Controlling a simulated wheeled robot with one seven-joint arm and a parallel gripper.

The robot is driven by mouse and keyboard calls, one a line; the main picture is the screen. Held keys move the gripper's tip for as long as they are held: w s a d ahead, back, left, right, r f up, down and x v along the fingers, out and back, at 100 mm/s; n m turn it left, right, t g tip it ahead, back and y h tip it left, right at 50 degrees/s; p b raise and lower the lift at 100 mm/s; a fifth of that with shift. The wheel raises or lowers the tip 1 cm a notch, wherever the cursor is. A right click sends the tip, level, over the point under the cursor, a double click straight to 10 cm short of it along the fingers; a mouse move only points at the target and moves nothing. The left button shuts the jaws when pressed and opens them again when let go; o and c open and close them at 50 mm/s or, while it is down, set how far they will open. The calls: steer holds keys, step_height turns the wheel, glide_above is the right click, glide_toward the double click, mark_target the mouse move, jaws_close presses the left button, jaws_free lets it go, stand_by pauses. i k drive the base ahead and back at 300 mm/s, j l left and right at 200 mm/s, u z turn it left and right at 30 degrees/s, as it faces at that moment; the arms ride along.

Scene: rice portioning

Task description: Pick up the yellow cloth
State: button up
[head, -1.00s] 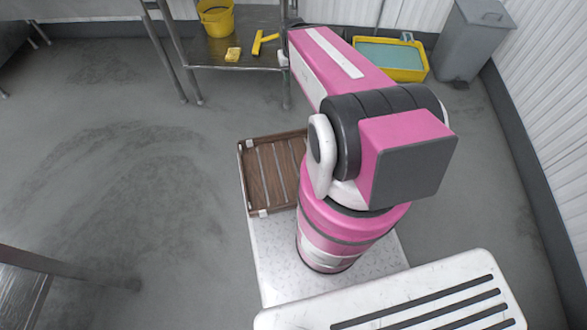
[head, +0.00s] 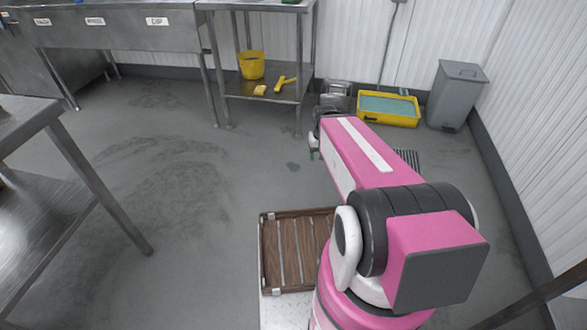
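A small yellow item (head: 259,90), which looks like the folded cloth, lies on the lower shelf of a steel table in the head view. It sits in front of a yellow bucket (head: 251,65) and left of a yellow handled tool (head: 286,84). My pink arm reaches forward from the lower right. My gripper (head: 314,142) shows only in part at the arm's far end, to the right of and nearer than the shelf. Its fingers are too small and hidden to tell whether they are open.
The shelf's steel legs (head: 298,112) stand close to my arm's end. A yellow tub (head: 389,110) with bluish content and a grey bin (head: 457,96) stand along the back wall. A steel table (head: 30,118) is at left.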

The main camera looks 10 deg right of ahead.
mark_target(259, 90)
steer(key=i+l, duration=0.15)
steer(key=i, duration=0.5)
steer(key=i+l, duration=0.1)
steer(key=i, duration=0.6)
steer(key=i+l, duration=0.15)
steer(key=i, duration=0.5)
steer(key=i+l, duration=0.1)
steer(key=i, duration=0.6)
